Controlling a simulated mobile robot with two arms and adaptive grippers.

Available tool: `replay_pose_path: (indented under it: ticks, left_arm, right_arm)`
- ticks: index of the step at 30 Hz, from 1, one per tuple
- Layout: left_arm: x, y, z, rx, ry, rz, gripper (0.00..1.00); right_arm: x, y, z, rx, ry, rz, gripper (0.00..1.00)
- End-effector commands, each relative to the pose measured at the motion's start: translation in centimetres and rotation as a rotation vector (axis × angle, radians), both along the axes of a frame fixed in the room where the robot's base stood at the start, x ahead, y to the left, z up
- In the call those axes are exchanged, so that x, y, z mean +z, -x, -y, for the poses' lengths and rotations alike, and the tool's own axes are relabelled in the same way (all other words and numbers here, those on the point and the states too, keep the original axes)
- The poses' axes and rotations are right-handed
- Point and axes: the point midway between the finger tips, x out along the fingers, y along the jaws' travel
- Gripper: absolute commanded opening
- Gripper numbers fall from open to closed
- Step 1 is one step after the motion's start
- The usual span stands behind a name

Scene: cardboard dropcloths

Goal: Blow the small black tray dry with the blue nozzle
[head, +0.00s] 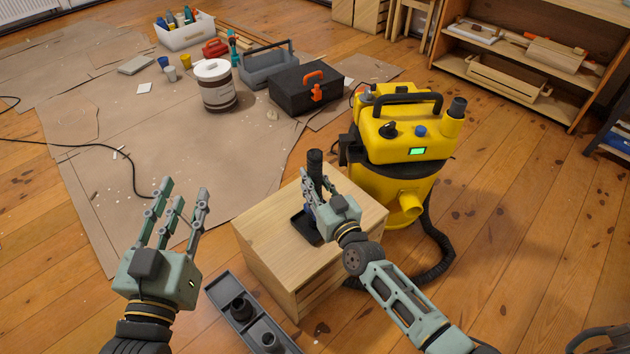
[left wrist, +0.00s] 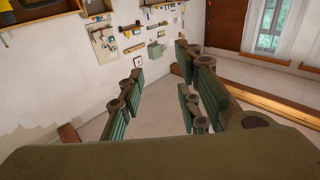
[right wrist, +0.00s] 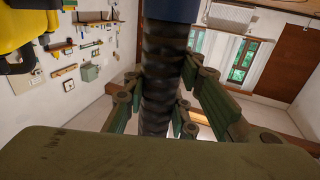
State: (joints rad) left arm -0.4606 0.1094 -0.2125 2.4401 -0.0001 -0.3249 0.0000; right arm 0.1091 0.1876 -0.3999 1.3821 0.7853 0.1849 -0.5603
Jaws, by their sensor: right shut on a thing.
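The small black tray (head: 303,227) lies on top of a pale wooden box (head: 262,223). My right gripper (head: 312,188) is above it and partly covers it. In the right wrist view, its fingers are shut around a black ribbed hose (right wrist: 163,85). A dark blue end, the blue nozzle (right wrist: 172,9), shows at the top of that view. In the head view the nozzle is mostly hidden by the fingers; I cannot tell whether it touches the tray. My left gripper (head: 180,190) is open and empty, fingers up, left of the box.
A yellow vacuum (head: 405,150) stands behind the box, with its black hose (head: 437,250) on the floor at right. A grey tray with black fittings (head: 222,290) lies in front of the box. A black toolbox (head: 300,95) and paint bucket (head: 215,88) stand on cardboard behind.

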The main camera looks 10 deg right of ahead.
Motion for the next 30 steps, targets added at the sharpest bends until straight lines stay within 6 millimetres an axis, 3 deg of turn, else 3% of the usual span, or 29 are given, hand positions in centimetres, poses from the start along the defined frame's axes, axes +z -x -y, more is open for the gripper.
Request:
replay_pose_path:
  ticks: [30]
  left_arm:
    - [-3.8, 0.4, -0.8, 0.015, -0.047, -0.179, 0.31]
  right_arm:
    - [0.7, 0.2, -0.3, -0.001, -0.001, 0.002, 0.00]
